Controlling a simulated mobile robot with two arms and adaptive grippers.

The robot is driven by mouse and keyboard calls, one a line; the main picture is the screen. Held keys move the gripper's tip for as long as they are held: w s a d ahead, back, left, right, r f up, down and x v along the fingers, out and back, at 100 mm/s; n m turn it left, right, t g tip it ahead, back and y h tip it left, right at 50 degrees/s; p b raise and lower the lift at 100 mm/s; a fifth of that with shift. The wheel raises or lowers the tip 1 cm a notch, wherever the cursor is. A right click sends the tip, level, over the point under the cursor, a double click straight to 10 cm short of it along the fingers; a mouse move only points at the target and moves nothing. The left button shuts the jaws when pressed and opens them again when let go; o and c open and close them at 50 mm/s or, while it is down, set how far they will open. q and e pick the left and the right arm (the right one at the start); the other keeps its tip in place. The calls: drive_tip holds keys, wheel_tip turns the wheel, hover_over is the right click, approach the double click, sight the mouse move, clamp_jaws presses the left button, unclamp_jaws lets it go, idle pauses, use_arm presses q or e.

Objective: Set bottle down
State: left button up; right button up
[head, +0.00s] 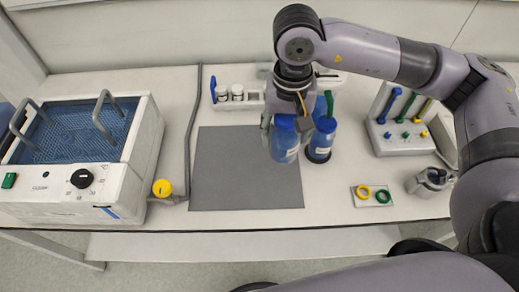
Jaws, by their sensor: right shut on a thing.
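My right gripper (287,122) comes in from above and is shut on a blue bottle (285,146). The held bottle shows over the right edge of the dark grey mat (235,160); I cannot tell whether its base touches anything. A second blue bottle (321,141), with a green part at its top, stands just right of the held one. The gripper hides part of the held bottle's upper end. My left gripper is not in view.
An ultrasonic-type bath (75,155) with a blue basket stands at left, beside a yellow knob (162,188). A white rack (400,125) with coloured tools stands at right. A small plate with yellow and green rings (372,195) and a metal vessel (432,181) lie nearer. The mat's left part is clear.

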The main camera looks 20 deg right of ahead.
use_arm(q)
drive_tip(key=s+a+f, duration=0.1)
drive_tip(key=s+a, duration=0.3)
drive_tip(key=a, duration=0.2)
use_arm(e)
drive_tip(key=w+a+r+m, duration=0.4)
drive_tip(key=a+r+m, duration=0.1)
drive_tip(key=r+m, duration=0.3)
drive_tip(key=f, duration=0.6)
drive_tip(key=f+p, duration=0.1)
drive_tip(key=f, duration=0.6)
drive_tip(key=f+p, duration=0.1)
drive_tip(key=f, duration=0.5)
drive_tip(key=shift+d+f, duration=0.3)
drive_tip(key=shift+f, duration=0.1)
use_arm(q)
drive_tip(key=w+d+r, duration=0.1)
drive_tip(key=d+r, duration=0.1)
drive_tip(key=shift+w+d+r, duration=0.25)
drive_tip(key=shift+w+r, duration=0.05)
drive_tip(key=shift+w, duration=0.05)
use_arm(e)
drive_tip(key=shift+f, duration=0.1)
